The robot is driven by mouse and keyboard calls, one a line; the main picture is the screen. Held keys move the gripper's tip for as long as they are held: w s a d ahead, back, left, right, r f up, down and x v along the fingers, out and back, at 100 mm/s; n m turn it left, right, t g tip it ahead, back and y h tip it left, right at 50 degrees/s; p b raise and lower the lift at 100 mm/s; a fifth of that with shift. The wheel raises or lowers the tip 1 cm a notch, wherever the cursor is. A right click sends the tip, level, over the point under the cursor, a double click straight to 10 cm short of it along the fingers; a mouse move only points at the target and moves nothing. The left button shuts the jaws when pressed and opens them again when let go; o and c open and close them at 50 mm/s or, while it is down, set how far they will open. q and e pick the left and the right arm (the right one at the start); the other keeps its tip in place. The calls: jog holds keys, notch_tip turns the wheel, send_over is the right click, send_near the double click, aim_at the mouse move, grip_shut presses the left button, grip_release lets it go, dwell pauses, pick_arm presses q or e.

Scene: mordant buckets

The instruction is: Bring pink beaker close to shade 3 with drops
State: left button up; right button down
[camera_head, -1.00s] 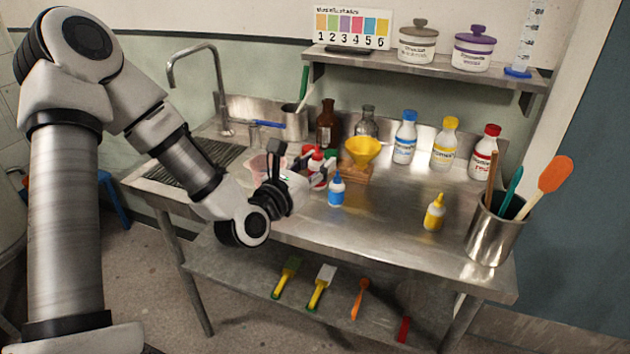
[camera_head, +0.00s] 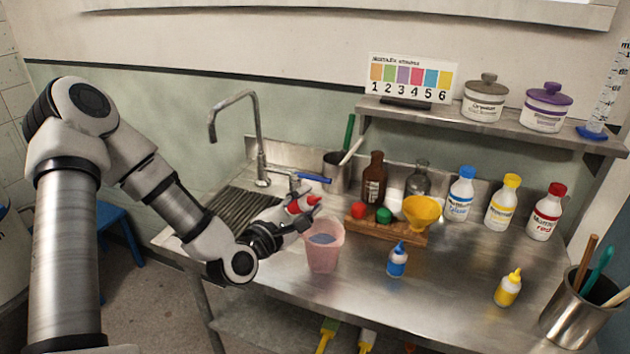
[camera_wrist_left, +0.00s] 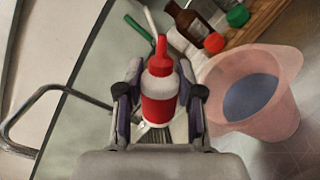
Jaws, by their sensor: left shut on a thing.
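The pink beaker (camera_head: 323,258) stands upright on the steel counter with dull blue liquid inside; it also shows at right in the left wrist view (camera_wrist_left: 282,118). My left gripper (camera_head: 296,208) is shut on a red dropper bottle (camera_head: 303,202) with a pale band. In the left wrist view the red bottle (camera_wrist_left: 159,88) sits between the fingers. In the head view it appears just above and left of the beaker's rim, tilted. The shade card (camera_head: 413,78) stands on the shelf; shade 3 (camera_head: 403,74) is purple. My right gripper is out of view.
A blue dropper bottle (camera_head: 397,262) and a yellow one (camera_head: 508,290) stand on the counter. A wooden rack (camera_head: 400,232) with a yellow funnel (camera_head: 422,212) is behind. Bottles line the back wall. The faucet (camera_head: 258,140) rises at left. The front-middle counter is clear.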

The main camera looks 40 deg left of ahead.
pick_arm(q)
jog(key=m+p, duration=0.2)
jog(key=m, duration=0.1)
jog(key=m+p, duration=0.2)
jog(key=m, duration=0.1)
jog(key=m+p, duration=0.2)
jog(key=m, duration=0.1)
jog(key=shift+r+m, duration=0.35)
jog(key=shift+m, duration=0.05)
jog(key=m, duration=0.3)
jog(key=shift+d+r+m+p, duration=0.2)
jog(key=shift+m+p, duration=0.1)
jog(key=shift+p, duration=0.1)
jog(key=shift+d+m, duration=0.25)
jog(key=shift+m, duration=0.55)
jog(key=shift+a, duration=0.15)
